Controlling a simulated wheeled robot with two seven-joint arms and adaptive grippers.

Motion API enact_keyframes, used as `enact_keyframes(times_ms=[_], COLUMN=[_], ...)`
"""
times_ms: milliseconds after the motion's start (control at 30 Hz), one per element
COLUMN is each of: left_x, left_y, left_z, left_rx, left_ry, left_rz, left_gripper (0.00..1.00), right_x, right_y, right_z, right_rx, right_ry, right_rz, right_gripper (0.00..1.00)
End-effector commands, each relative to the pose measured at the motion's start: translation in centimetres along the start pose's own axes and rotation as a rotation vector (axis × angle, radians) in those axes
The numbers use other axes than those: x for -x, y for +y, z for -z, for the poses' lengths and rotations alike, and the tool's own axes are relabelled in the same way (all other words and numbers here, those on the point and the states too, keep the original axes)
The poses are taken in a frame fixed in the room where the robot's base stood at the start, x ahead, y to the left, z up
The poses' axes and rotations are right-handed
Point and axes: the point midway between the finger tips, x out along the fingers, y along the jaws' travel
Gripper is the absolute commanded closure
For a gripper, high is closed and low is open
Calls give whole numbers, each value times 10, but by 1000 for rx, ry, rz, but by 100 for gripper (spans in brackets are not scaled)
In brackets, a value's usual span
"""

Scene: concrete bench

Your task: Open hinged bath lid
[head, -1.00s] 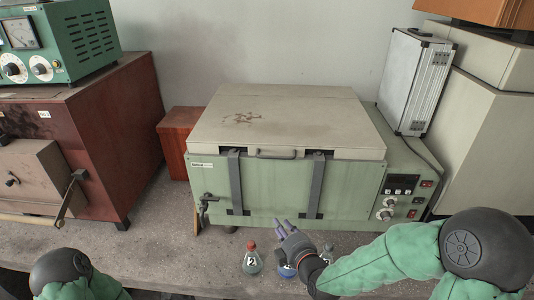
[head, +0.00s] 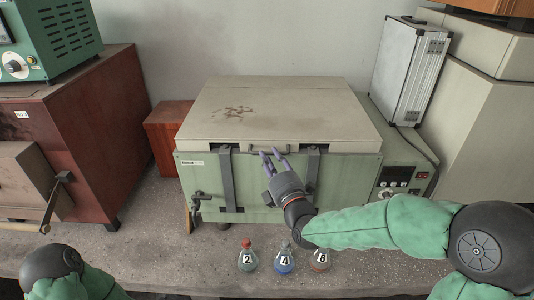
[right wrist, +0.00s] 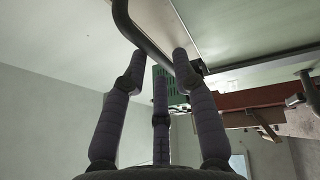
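The bath is a pale green box (head: 262,187) with a cream, stained lid (head: 300,112), which lies flat and closed on top. A thin dark handle (head: 254,150) sits at the middle of the lid's front edge. My right gripper (head: 274,154) is in front of the bath, its purple fingers pointing up at the handle. In the right wrist view the fingers (right wrist: 160,62) are spread, and the dark handle bar (right wrist: 137,35) crosses at their tips. They are not closed around it; contact is unclear. My left gripper is out of view.
Flasks numbered 2 (head: 247,260), 4 (head: 284,262) and 8 (head: 320,261) stand on the bench (head: 150,240) before the bath. A control panel (head: 402,180) and a silver case (head: 410,75) are at right. A reddish cabinet (head: 95,130) stands at left.

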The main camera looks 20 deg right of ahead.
Motion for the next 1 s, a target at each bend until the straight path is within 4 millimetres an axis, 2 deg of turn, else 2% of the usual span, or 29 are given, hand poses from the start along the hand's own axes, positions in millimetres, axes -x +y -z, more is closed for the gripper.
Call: enact_keyframes(times_ms=[200, 567, 600, 700, 1000], left_x=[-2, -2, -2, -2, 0], left_y=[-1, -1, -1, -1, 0], left_z=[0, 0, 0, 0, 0], left_rx=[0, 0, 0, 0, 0], left_ry=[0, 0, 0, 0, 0], left_rz=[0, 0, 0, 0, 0], left_gripper=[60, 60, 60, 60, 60], right_x=[-23, -28, -28, -28, -28], right_y=[0, 0, 0, 0, 2], right_z=[0, 0, 0, 0, 0], right_rx=[0, -1, -1, -1, -2], right_ry=[0, 0, 0, 0, -1], right_rz=[-1, 0, 0, 0, 3], right_gripper=[72, 72, 74, 100, 100])
